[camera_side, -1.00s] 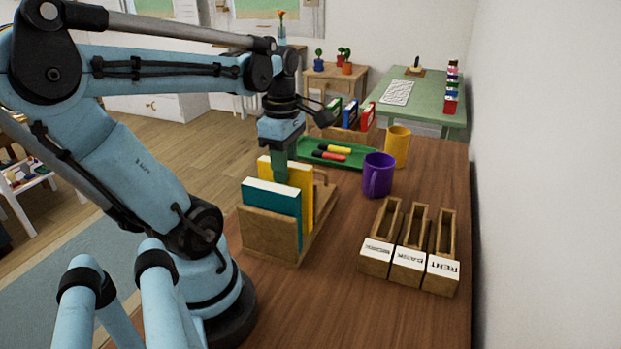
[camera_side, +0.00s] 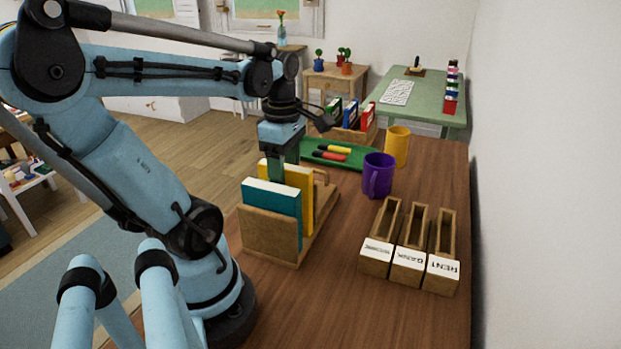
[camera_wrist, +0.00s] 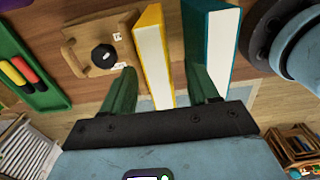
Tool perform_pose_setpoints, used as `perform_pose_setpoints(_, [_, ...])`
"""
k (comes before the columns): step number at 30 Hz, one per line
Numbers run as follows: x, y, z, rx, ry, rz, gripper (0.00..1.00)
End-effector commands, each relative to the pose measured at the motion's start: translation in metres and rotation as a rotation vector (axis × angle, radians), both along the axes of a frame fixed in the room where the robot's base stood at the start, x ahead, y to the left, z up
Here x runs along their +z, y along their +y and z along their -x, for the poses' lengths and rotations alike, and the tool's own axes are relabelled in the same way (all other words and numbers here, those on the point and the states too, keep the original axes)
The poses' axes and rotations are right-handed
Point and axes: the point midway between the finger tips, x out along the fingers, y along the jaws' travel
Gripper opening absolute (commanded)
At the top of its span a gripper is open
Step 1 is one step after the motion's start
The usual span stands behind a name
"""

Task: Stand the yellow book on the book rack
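The yellow book (camera_side: 306,192) stands upright on the wooden book rack (camera_side: 268,238), just behind the teal book (camera_side: 272,207). In the wrist view the yellow book (camera_wrist: 152,45) and the teal book (camera_wrist: 212,40) stand side by side with a gap between them. My gripper (camera_wrist: 162,72) is open over the yellow book. One green finger is on each side of it, and the right finger reaches toward the gap before the teal book. A gap shows between the fingers and the yellow book. In the side view the fingers are partly hidden behind the books.
A green tray (camera_side: 350,162) with markers lies behind the rack. A purple mug (camera_side: 379,172) and a yellow mug (camera_side: 397,147) stand to its right. Several labelled wooden boxes (camera_side: 409,265) sit at the right. The near table top is clear.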

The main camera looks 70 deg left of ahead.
Motion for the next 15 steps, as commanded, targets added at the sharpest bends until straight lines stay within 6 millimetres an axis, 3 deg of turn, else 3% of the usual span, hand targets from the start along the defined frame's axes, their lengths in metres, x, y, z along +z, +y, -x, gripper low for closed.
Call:
perform_pose_setpoints(8, [0.002,0.0,0.0,0.0,0.0,0.0,0.59])
perform_pose_setpoints(15, [0.024,0.0,0.0,0.0,0.0,0.0,0.59])
